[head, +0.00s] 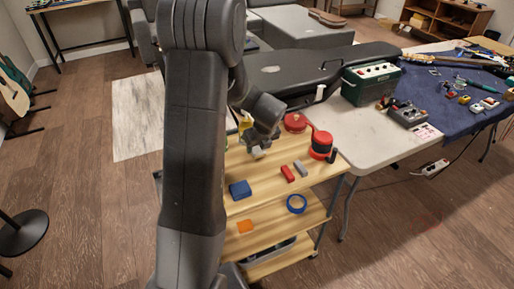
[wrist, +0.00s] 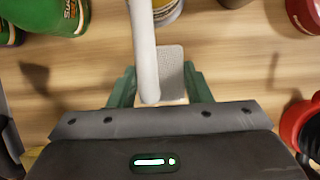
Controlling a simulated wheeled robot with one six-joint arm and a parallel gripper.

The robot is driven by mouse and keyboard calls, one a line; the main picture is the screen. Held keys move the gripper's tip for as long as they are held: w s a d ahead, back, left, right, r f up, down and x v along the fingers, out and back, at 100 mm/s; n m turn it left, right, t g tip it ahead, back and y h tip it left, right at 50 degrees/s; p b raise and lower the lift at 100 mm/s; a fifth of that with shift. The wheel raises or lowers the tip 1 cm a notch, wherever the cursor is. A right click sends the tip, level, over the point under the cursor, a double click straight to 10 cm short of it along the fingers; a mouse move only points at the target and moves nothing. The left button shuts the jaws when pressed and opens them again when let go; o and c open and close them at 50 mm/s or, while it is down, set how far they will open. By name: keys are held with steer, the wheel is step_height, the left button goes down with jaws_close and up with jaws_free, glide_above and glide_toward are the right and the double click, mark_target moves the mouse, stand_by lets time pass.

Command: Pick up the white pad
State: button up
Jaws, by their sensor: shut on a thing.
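In the wrist view, the white pad (wrist: 146,50) stands between the green fingers of my gripper (wrist: 158,82). It shows as a long pale edge with a grey textured face beside it. The gripper is shut on it. In the head view, my gripper (head: 262,143) is over the back part of the wooden cart top (head: 265,207), with a small pale bit of the pad (head: 258,154) showing below it. My arm hides the cart's left side. I cannot tell whether the pad touches the cart top.
On the cart are a red block (head: 287,174), a grey block (head: 300,168), a blue box (head: 240,189), blue tape (head: 297,204) and a red-and-black can (head: 321,145). A green can (wrist: 55,14) stands close by in the wrist view. The cart's front middle has bare room.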

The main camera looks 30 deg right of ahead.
mark_target(258, 148)
step_height(258, 148, up, 6)
steer(key=shift+f, duration=0.1)
steer(key=s+a+b, duration=0.1)
steer(key=s+a, duration=0.1)
steer(key=s, duration=1.7)
steer(key=shift+s, duration=0.25)
steer(key=shift+a, duration=0.1)
